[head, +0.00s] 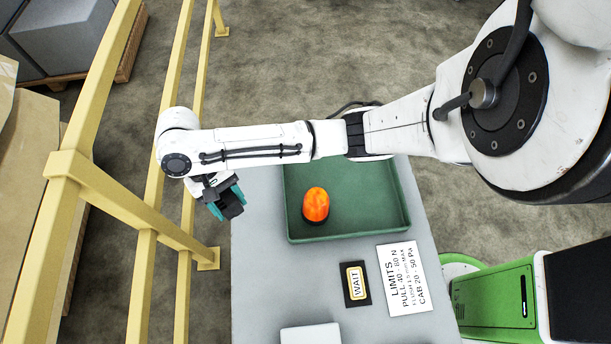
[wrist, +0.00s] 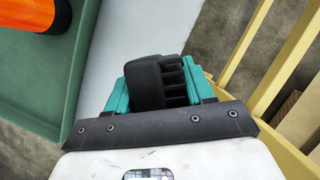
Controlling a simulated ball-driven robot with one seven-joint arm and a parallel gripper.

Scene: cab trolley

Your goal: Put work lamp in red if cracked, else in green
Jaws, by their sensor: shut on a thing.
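My gripper (wrist: 160,88), with teal fingers, is shut on a black finned body, which I take to be the work lamp (wrist: 148,83). In the head view my gripper (head: 226,201) holds the lamp (head: 231,207) at the left edge of the grey trolley top, left of the green tray. The lamp's lens face is turned away, so I cannot tell whether it is cracked. The green tray (head: 349,237) holds an orange beacon (head: 316,204) with a dark base. No red container shows in either view.
The grey trolley top (head: 258,270) carries a WAIT plate (head: 355,284), a LIMITS sheet (head: 404,278) and a pale block (head: 311,334) at the front. Yellow railings (head: 118,203) stand close on the left. A green and black machine (head: 495,303) is at right.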

